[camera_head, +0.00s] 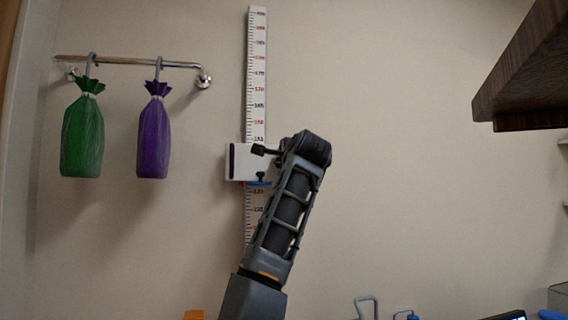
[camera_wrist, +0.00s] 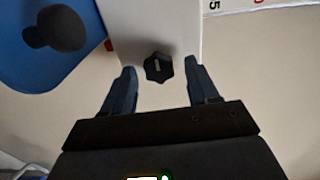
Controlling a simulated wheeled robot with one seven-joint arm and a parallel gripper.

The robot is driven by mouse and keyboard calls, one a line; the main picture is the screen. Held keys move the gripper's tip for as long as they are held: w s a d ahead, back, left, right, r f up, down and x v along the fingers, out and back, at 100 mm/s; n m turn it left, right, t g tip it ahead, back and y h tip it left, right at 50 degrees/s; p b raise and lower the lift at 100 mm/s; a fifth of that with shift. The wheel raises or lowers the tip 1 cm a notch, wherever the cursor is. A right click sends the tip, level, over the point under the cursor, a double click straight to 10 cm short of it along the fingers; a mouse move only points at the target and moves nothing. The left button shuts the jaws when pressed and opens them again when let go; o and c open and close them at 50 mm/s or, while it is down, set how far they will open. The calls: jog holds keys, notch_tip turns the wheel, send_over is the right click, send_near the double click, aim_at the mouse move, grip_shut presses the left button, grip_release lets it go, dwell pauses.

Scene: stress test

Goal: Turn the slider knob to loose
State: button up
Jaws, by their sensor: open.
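My gripper (camera_wrist: 160,75) is open, with one finger on each side of the knob and visible gaps to both. In the head view my gripper (camera_head: 276,151) is at the right side of the block, partly hidden by my wrist.
A blue plate (camera_wrist: 40,75) with a rounded black piece (camera_wrist: 58,30) is left of the fingers in the wrist view. A rail (camera_head: 130,61) holds a green bag (camera_head: 82,138) and a purple bag (camera_head: 153,138). A dark wooden shelf (camera_head: 530,75) juts in at upper right.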

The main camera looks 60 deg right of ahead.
jog(key=b+v, duration=0.2)
jog(key=v, duration=0.5)
jog(key=shift+s+a, duration=0.25)
dwell(0.4)
